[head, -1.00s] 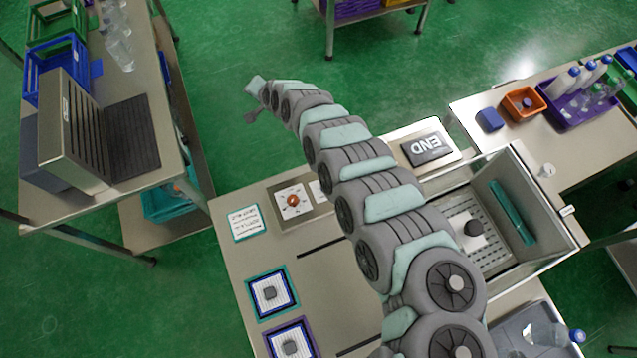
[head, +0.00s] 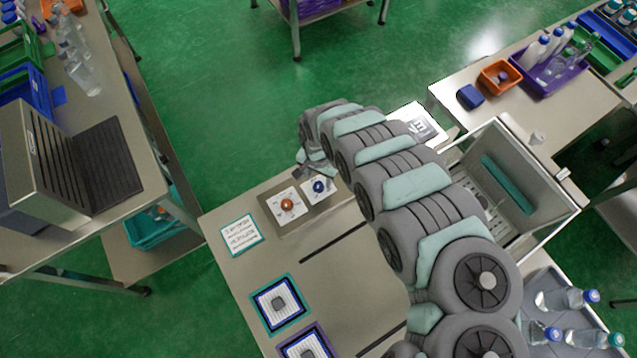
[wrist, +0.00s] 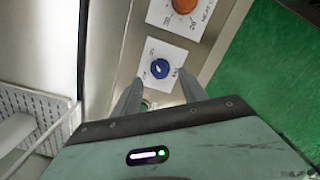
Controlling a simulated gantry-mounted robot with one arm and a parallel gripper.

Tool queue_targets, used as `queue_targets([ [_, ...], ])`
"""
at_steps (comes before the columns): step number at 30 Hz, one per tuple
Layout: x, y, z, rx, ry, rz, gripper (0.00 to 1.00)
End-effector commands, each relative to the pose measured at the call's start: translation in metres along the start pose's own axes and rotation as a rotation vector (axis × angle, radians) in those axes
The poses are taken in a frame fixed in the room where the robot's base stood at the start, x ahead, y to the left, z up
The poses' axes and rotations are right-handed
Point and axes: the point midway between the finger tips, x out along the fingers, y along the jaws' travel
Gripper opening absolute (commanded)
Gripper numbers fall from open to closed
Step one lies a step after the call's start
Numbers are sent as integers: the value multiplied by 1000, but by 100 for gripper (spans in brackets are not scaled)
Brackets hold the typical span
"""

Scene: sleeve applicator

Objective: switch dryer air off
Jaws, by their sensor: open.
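A blue knob (head: 319,186) sits on a white label plate at the back of the bench, right of an orange knob (head: 287,204) on the same panel. In the wrist view the blue knob (wrist: 160,68) lies just beyond and between my fingertips, its plate lettering too small to read surely. The orange knob (wrist: 184,5) is cut by the top edge there, on a plate with a heat label. My gripper (wrist: 158,88) is open and empty, pointing at the blue knob; contact cannot be told. In the head view my gripper (head: 318,164) is partly hidden by my arm.
An open metal-walled box (head: 515,180) with a perforated floor stands right of my arm. A white instruction card (head: 241,235) and framed square pads (head: 278,304) lie on the left of the bench. Green floor is clear behind the panel.

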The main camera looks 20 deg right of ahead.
Motion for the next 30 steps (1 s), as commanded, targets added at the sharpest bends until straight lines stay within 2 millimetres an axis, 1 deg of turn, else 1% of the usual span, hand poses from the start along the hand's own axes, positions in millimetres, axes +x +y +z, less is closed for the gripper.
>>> queue_targets([
  [1,11,-1,3,1,-6,-2,50],
  [3,21,0,2,0,-4,0,50],
  [9,37,-1,1,0,-1,-3,50],
  [14,42,-1,0,-2,1,-1,50],
  [22,43,0,0,-1,1,0,50],
  [30,43,0,0,-1,1,0,28],
])
